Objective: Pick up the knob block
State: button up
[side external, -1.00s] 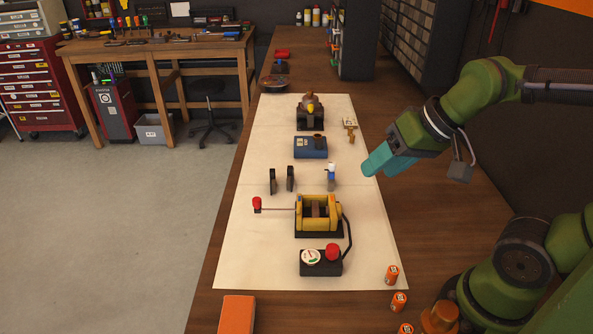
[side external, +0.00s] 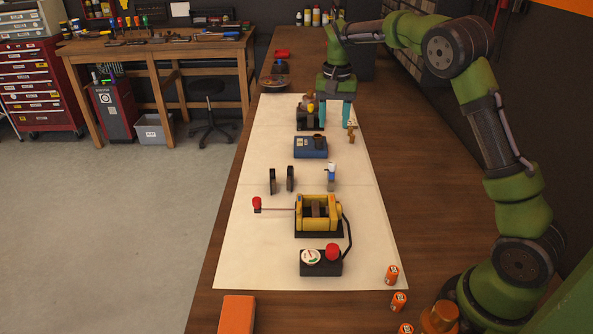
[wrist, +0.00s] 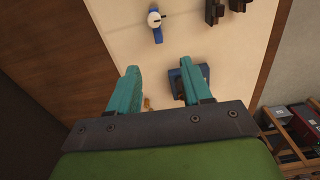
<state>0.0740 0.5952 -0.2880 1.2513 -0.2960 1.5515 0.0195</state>
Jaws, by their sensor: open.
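A blue block with a dark brown round knob on top, which looks like the knob block (side external: 311,147), lies on the white sheet (side external: 240,240). In the wrist view the blue block (wrist: 203,73) shows partly behind the right finger. My gripper (side external: 336,124) is open and points down at the far end of the sheet, beyond the blue block and apart from it. Its teal fingers also show spread in the wrist view (wrist: 158,68). I see nothing held between them. A black block with a yellow and brown top (side external: 308,117) stands beside the left finger, partly hidden by it.
A small brass piece (side external: 351,134) lies near the right finger. Two dark upright pieces (side external: 281,180) and a blue-white piece (side external: 331,176) stand nearer the camera. A yellow-framed device (side external: 318,214) and a black box with a red button (side external: 321,260) sit closer still. The sheet's left side is mostly clear.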

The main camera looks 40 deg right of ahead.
aim_at(331, 171)
jog(key=f, duration=1.1)
jog(key=shift+s+a+f, duration=0.1)
jog(key=shift+s+f, duration=0.1)
jog(key=shift+f, duration=2.8)
jog(key=shift+c, duration=0.2)
jog(key=shift+r, duration=0.1)
grip_shut()
